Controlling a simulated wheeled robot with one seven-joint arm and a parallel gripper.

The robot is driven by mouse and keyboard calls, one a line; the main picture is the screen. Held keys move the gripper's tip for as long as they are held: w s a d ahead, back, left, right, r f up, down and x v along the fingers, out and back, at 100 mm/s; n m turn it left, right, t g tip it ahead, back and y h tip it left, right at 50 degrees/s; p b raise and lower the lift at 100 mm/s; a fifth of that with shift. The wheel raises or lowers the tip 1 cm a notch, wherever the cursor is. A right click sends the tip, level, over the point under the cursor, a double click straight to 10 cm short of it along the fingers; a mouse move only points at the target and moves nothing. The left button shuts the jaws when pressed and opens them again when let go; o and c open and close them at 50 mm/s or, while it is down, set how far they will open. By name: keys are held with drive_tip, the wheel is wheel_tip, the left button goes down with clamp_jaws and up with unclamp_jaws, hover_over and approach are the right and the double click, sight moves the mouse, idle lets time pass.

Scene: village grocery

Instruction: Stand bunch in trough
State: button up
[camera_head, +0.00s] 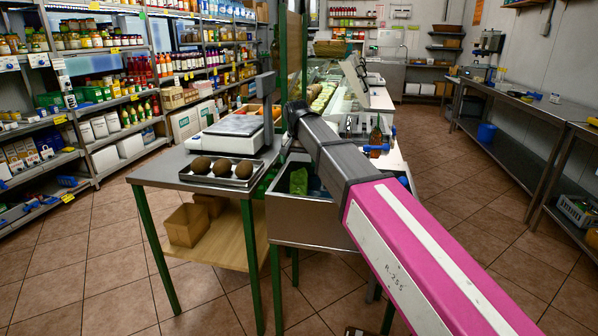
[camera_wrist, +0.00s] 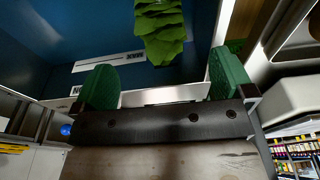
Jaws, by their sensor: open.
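A green leafy bunch (camera_wrist: 162,30) shows at the top of the wrist view, beyond the fingertips and apart from them. My gripper (camera_wrist: 166,84) is open, its two green finger pads wide apart with nothing between them. In the head view, a grey metal trough (camera_head: 308,220) stands right of the small table, partly behind my arm. Green leafy stuff (camera_head: 299,181) shows inside it; I cannot tell whether this is the same bunch. My fingers are hidden in the head view.
A steel table (camera_head: 172,180) beside the trough bears a scale (camera_head: 230,132) and a tray (camera_head: 244,183) of brown round items. Stocked shelves stand at left, a long bench (camera_head: 520,105) at right. The tiled floor between is mostly clear.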

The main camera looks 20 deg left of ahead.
drive_tip(key=shift+s+r, duration=0.2)
drive_tip(key=shift+r, duration=1)
drive_tip(key=shift+s+r, duration=0.15)
drive_tip(key=shift+r, duration=1)
